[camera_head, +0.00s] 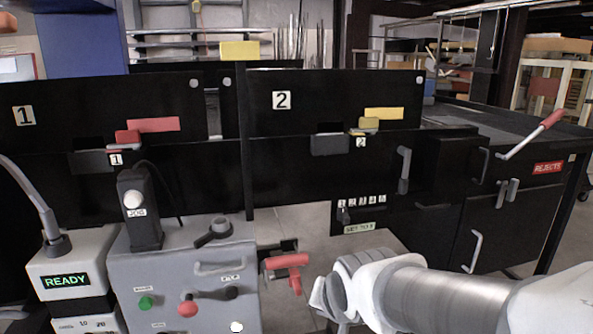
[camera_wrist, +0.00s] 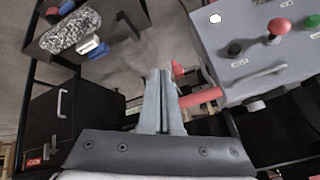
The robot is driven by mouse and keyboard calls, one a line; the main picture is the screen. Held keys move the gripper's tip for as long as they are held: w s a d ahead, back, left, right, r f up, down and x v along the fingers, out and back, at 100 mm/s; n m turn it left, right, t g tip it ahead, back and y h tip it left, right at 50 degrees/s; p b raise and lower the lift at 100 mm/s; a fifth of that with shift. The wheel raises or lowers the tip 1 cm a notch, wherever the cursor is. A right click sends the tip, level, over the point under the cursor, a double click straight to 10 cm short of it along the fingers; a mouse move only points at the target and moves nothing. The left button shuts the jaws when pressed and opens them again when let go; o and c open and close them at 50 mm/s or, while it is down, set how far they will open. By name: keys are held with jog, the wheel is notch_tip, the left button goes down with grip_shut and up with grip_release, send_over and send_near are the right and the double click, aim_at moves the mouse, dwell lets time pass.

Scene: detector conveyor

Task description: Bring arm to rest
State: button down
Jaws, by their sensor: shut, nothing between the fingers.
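My arm reaches in from the lower right in the head view, and its pale wrist end (camera_head: 345,285) is right of the grey control box. In the wrist view my gripper (camera_wrist: 158,75) points away from the camera, with its two grey fingers together and nothing between them. A red T-shaped handle (camera_head: 287,262) is just left of my wrist in the head view. The red handle also shows right of the fingers in the wrist view (camera_wrist: 201,97), partly behind them. I cannot tell whether they touch.
The grey control box (camera_head: 185,268) has green, red and black knobs. A white unit (camera_head: 72,270) reads READY. Black panels marked 1 (camera_head: 100,115) and 2 (camera_head: 335,105) stand behind. A black cabinet (camera_head: 510,225) labelled REJECTS stands right. A tray (camera_wrist: 75,45) holds a speckled piece.

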jog(key=s+d+r+n+g+h, duration=0.1)
jog(key=s+d+r+n, duration=0.15)
jog(key=s+d, duration=0.35)
jog(key=s+d+r+n+g, duration=0.1)
jog(key=s+d+r, duration=0.25)
jog(key=s, duration=0.35)
notch_tip(320, 180, up, 14)
jog(key=p, duration=1.4)
jog(key=shift+w+a+p, duration=0.15)
jog(key=shift+a+p, duration=0.05)
jog(key=shift+p, duration=0.15)
jog(key=shift+f, duration=0.1)
